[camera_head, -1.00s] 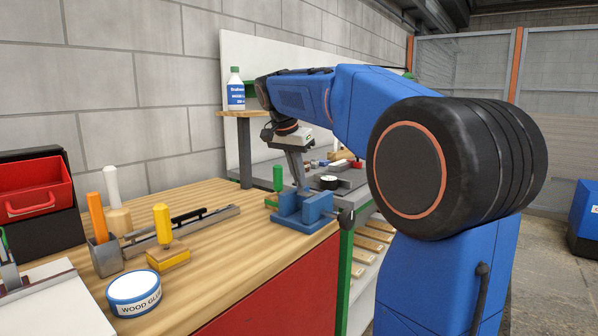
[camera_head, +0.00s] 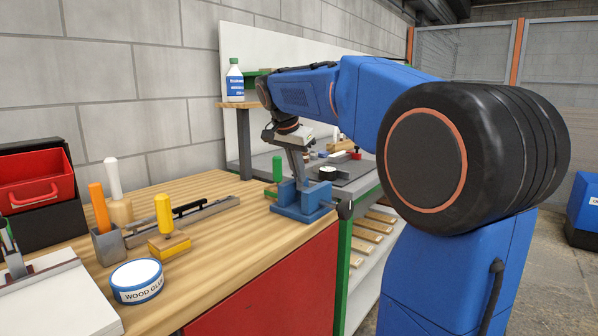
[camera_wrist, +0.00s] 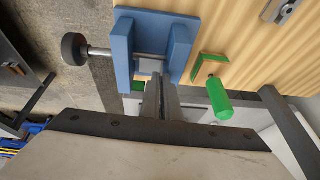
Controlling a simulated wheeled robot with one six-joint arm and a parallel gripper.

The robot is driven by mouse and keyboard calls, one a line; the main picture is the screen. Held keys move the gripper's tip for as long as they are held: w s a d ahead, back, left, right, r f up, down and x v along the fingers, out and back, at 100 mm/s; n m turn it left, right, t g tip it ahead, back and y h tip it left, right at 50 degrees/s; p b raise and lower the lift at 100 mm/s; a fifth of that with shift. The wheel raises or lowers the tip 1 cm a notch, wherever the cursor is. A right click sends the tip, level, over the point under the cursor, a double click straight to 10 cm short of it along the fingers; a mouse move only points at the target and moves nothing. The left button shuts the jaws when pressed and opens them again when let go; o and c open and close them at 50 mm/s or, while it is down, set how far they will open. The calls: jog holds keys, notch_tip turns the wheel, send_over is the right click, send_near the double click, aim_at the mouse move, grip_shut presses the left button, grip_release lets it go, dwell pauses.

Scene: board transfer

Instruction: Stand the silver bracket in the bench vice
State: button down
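The blue bench vice (camera_head: 300,204) stands at the bench's far right corner. It also shows at the top of the wrist view (camera_wrist: 122,45), with its screw crossing between two upright jaws. My gripper (camera_head: 296,160) points down over the vice, slightly tilted. In the wrist view its two grey fingers (camera_wrist: 161,85) are close together and reach to the jaw gap. A small grey piece, seemingly the silver bracket (camera_wrist: 150,66), shows at their tips between the jaws. The fingers and near jaw hide most of it, so I cannot tell whether it touches the vice floor.
A green-handled tool (camera_head: 277,170) stands close beside the vice. A metal rail (camera_head: 200,218), a yellow-handled tool (camera_head: 164,222), a wood glue tin (camera_head: 137,283) and a grey tool holder (camera_head: 107,246) are further left.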

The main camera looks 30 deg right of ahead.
aim_at(300, 189)
jog(key=shift+g, duration=0.5)
jog(key=f, duration=0.4)
jog(key=shift+s+a, duration=0.15)
jog(key=shift+s, duration=0.05)
jog(key=c, duration=1.9)
grip_release()
jog(key=shift+s, duration=0.15)
jog(key=shift+a+r, duration=0.1)
jog(key=shift+r, duration=0.45)
jog(key=shift+t, duration=0.4)
jog(key=v, duration=0.6)
jog(key=d+v, duration=0.1)
jog(key=v, duration=1.2)
jog(key=shift+d+r, duration=0.1)
jog(key=shift+r, duration=0.55)
jog(key=shift+f, duration=0.1)
